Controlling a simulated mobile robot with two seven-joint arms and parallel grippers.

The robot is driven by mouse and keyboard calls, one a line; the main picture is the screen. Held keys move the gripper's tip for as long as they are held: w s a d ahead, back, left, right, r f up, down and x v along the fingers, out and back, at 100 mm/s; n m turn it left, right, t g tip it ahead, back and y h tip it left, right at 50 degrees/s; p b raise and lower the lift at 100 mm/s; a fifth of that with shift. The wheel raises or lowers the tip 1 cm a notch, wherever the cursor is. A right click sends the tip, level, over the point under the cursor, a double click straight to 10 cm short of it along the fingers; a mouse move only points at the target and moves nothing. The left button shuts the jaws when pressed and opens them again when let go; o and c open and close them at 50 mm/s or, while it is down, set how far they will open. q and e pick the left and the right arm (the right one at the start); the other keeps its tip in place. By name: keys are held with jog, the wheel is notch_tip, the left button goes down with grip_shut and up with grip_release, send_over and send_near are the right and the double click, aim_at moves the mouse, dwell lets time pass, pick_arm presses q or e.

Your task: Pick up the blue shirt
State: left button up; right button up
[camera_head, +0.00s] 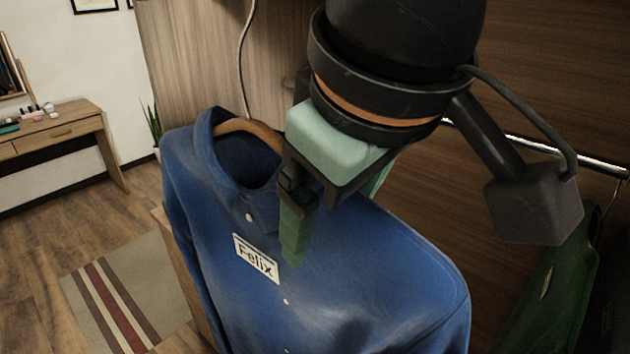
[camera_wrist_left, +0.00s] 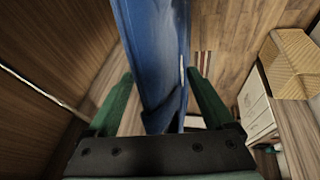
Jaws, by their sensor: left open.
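The blue shirt (camera_head: 335,270) hangs on a wooden hanger (camera_head: 262,133) and carries a white "Felix" tag. My left gripper (camera_head: 293,250) is in front of the shirt's collar and chest, hiding part of the hanger and one shoulder. In the left wrist view the shirt (camera_wrist_left: 155,60) runs down between the two green fingers of my left gripper (camera_wrist_left: 160,95). The fingers are spread, with a visible gap on each side of the cloth. I cannot see my right gripper.
A metal rail (camera_head: 540,152) runs along the wooden closet wall, with a green garment (camera_head: 555,290) at the right. A desk (camera_head: 60,137) and a striped rug (camera_head: 120,295) are at the left. The wooden floor there is mostly open.

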pick_arm(q)
jog(key=shift+f, duration=0.25)
jog(key=shift+c, duration=0.3)
grip_shut()
dwell(0.7)
dwell(0.4)
